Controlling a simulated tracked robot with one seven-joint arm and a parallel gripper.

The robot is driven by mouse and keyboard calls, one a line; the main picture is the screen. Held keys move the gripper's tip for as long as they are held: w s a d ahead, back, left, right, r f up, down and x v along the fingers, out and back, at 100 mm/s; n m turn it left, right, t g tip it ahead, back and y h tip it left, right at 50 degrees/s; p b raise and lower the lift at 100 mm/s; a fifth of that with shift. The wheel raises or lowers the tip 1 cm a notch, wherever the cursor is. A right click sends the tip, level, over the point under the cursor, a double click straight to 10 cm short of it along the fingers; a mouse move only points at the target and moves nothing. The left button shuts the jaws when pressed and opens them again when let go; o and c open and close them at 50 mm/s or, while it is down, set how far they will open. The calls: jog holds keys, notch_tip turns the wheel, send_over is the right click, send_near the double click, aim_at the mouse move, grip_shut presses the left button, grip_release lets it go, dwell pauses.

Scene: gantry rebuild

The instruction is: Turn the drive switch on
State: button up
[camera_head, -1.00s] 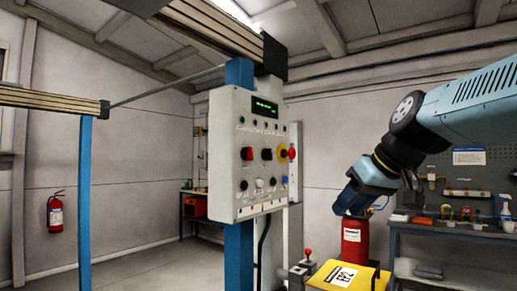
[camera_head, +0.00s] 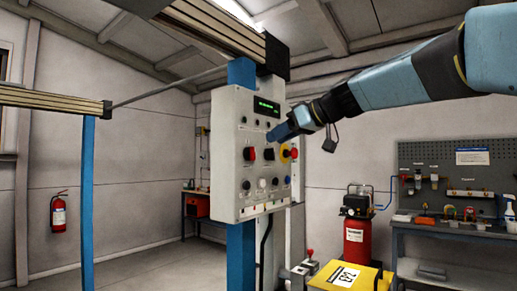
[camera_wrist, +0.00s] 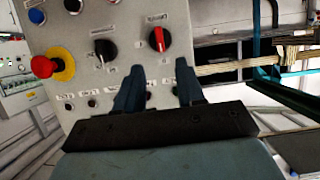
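The control panel (camera_head: 225,150) is a pale grey box on a blue post, with a lit green display (camera_head: 266,106). Its middle row has a red-handled rotary switch (camera_head: 249,153), a black rotary switch (camera_head: 269,153) and a red mushroom button on a yellow ring (camera_head: 289,153). I cannot read which switch is the drive switch. My gripper (camera_head: 275,134) is in front of the panel, above the black switch in the picture. In the wrist view my gripper (camera_wrist: 159,67) has its fingers apart and nothing between them. The red switch (camera_wrist: 158,39) and black switch (camera_wrist: 105,49) show beyond the fingertips.
Smaller buttons and lamps sit around the switches. A yellow box (camera_head: 345,275) and a red tank (camera_head: 354,243) stand to the right of the panel, below my arm. A workbench (camera_head: 450,236) stands further right. Open floor (camera_head: 150,268) lies left of the post.

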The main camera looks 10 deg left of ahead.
aim_at(255, 150)
jog(key=x, duration=0.8)
jog(key=shift+d, duration=0.1)
grip_shut()
dwell(0.4)
